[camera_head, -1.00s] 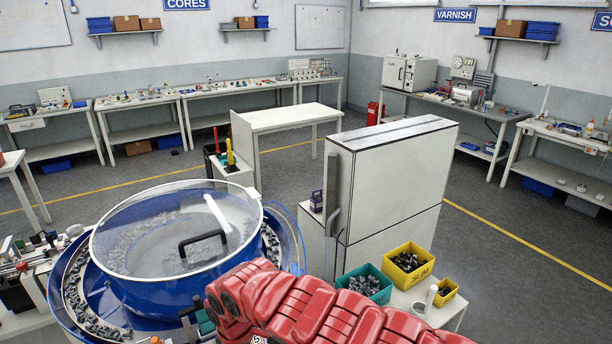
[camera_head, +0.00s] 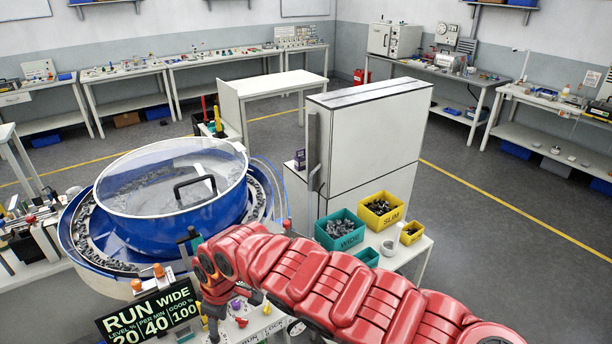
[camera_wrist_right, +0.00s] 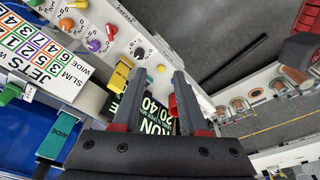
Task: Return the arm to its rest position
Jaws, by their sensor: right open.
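My right arm (camera_head: 330,275), red and segmented, reaches in from the lower right of the head view and bends down at its left end, over the control panel beside the bowl feeder (camera_head: 180,205). In the right wrist view my right gripper (camera_wrist_right: 158,75) has its two dark fingers apart with nothing held between them. The display board (camera_wrist_right: 159,116) shows behind and between the fingers. In the head view the fingers are small and partly hidden by the arm. My left gripper is not in view.
The display board (camera_head: 150,316) and control panel with coloured knobs (camera_head: 240,322) lie close to the arm's end. A white cabinet (camera_head: 365,140) stands behind it. The green WIDE bin (camera_head: 340,242) and yellow SLIM bin (camera_head: 383,222) sit close behind the arm. The floor at right is clear.

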